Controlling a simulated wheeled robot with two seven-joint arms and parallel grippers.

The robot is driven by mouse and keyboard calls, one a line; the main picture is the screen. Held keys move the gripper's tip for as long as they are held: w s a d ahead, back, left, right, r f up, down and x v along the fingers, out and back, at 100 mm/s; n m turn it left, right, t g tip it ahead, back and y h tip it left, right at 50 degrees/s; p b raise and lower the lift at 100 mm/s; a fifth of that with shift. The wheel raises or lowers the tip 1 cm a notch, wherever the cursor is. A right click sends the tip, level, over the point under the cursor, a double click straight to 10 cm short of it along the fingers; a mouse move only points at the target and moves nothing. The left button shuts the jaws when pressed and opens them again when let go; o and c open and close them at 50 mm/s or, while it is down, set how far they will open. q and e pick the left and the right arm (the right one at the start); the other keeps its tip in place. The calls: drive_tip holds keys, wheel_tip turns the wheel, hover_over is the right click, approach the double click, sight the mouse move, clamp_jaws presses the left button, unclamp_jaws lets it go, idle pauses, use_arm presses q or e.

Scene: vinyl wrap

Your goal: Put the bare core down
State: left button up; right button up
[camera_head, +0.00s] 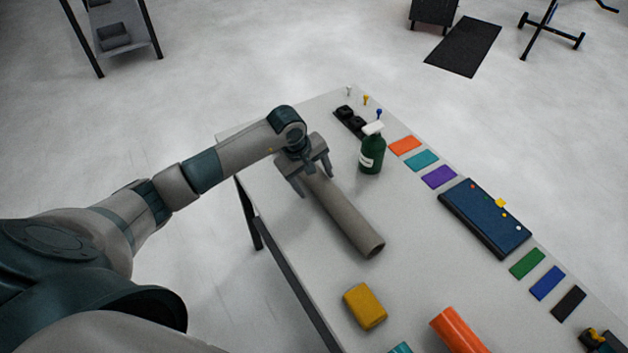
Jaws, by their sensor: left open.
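The bare core (345,217) is a grey-brown hollow tube lying on the white table (300,255), slanting from the upper left to the lower right. Its open end faces the lower right. My left gripper (313,187) is over the tube's far end with its fingers pointing down and spread apart. The fingers appear to straddle the tube; I cannot tell whether they touch it. The gripper hides the tube's far end. My right gripper is not in view.
A green spray bottle (371,152) stands right of my gripper. A yellow block (364,306) and an orange roll (458,331) lie near the front. Colour swatches (438,177) and a dark blue case (486,218) line the right edge. The table's left edge is close to the tube.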

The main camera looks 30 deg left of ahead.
use_arm(q)
drive_tip(key=b+v, duration=0.3)
drive_tip(key=v, duration=0.8)
drive_tip(key=shift+r, duration=0.3)
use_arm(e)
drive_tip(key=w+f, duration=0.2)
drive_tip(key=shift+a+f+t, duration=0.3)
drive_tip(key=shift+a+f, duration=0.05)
use_arm(q)
drive_tip(key=shift+s+a, duration=0.1)
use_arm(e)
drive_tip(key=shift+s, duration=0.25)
